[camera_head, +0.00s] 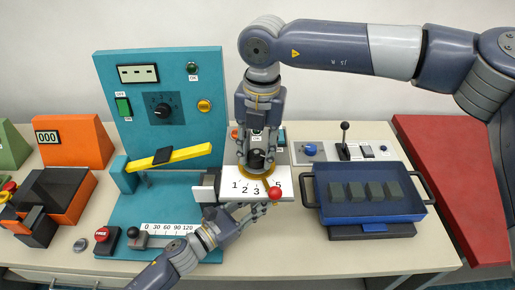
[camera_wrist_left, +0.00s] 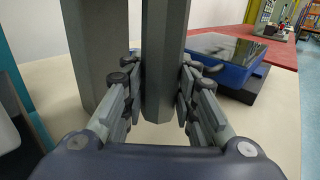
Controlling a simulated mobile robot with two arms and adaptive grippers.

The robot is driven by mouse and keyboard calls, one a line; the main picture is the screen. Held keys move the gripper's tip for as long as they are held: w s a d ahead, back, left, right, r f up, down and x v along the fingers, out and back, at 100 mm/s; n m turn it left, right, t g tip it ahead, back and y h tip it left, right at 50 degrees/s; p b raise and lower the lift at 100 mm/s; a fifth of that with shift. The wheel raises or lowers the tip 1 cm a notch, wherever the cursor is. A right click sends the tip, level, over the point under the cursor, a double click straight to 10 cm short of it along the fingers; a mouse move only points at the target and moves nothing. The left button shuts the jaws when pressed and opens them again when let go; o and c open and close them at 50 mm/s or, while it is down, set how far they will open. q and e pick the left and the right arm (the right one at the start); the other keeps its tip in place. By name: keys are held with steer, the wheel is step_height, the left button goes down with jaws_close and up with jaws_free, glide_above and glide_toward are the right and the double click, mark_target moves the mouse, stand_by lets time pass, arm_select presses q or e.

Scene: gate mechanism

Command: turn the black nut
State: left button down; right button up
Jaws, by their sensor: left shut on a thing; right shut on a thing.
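The black nut (camera_head: 256,158) sits on a gold-yellow ring above a white numbered plate (camera_head: 229,184). My right gripper (camera_head: 257,166) points down from above with its fingers around the nut, shut on it. My left gripper (camera_head: 245,213) reaches in from below, just under the plate's front edge, beside a red ball knob (camera_head: 275,193). In the left wrist view, its fingers close on a grey angular post (camera_wrist_left: 165,65). A second grey post (camera_wrist_left: 98,50) stands to its left. The plate hides the held post in the head view.
A turquoise panel (camera_head: 130,90) with a yellow bar (camera_head: 168,157) stands left. A blue tray (camera_head: 335,207) with several dark blocks is at right. A red button (camera_head: 102,235) and a slider scale are in front left. Bare table lies at front right.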

arm_select(q)
steer(key=shift+s+f, duration=0.1)
arm_select(e)
steer(key=shift+w+d, duration=0.15)
steer(key=shift+d, duration=0.05)
steer(key=o, duration=1.1)
steer(key=shift+f, duration=0.1)
steer(key=shift+a, duration=0.1)
steer(key=r, duration=1.2)
steer(key=shift+d, duration=0.3)
steer(key=shift+r, duration=0.1)
step_height(320, 180, up, 12)
glide_above(261, 153)
steer(key=shift+d, duration=0.35)
